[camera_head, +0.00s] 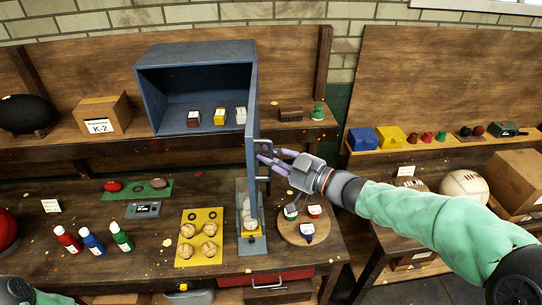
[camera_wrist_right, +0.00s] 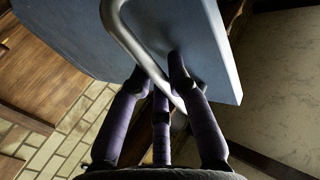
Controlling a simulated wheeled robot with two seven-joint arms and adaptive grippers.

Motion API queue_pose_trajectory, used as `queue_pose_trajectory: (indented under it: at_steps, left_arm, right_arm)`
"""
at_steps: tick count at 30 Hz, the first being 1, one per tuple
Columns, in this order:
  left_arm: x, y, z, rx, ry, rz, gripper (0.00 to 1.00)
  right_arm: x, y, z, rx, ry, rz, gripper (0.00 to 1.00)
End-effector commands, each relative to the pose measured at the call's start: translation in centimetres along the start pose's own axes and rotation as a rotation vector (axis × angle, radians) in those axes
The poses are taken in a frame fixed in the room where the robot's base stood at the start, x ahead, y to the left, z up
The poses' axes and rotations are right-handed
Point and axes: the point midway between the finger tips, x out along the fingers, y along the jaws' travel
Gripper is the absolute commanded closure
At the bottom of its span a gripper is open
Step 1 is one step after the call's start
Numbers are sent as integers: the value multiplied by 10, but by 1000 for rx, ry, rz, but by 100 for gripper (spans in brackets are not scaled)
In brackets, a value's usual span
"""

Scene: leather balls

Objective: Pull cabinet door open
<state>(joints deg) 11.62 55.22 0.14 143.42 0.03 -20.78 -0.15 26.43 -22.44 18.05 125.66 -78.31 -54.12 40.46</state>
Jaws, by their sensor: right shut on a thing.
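The blue-grey cabinet (camera_head: 195,58) stands on the back shelf. Its door (camera_head: 252,110) is swung open toward me and shows nearly edge-on in the head view. In the right wrist view the door panel (camera_wrist_right: 205,50) fills the top, with a curved metal handle (camera_wrist_right: 130,42) across it. My right gripper (camera_head: 264,160) is at the door's handle, and its purple fingers (camera_wrist_right: 160,95) are shut around the bar. My left arm shows only as a sliver at the lower left of the head view; its gripper is out of view.
Below the door stand a grey stand (camera_head: 252,245), a yellow tray (camera_head: 203,259) with balls and a round wooden board (camera_head: 292,236). Colored bottles (camera_head: 92,240) stand at the left.

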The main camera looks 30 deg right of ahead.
Motion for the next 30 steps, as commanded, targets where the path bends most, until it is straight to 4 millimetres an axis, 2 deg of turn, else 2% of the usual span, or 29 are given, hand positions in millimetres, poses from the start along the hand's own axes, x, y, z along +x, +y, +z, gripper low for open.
queue_pose_trajectory:
  at_steps: [3, 4, 6, 7, 20, 30]
  left_arm:
    - [0, 0, 0, 0, 0, 0, 60]
    - [0, 0, 0, 0, 0, 0, 60]
    - [0, 0, 0, 0, 0, 0, 60]
    - [0, 0, 0, 0, 0, 0, 60]
    - [0, 0, 0, 0, 0, 0, 60]
    - [0, 0, 0, 0, 0, 0, 60]
  right_arm:
    - [0, 0, -1, -1, 1, -1, 100]
    - [0, 0, -1, -1, 1, -1, 79]
    - [0, 0, -1, -1, 1, -1, 59]
    - [0, 0, -1, -1, 1, -1, 57]
    - [-5, 1, 0, -2, 0, 3, 57]
    - [-53, 2, 0, -3, 0, 6, 57]
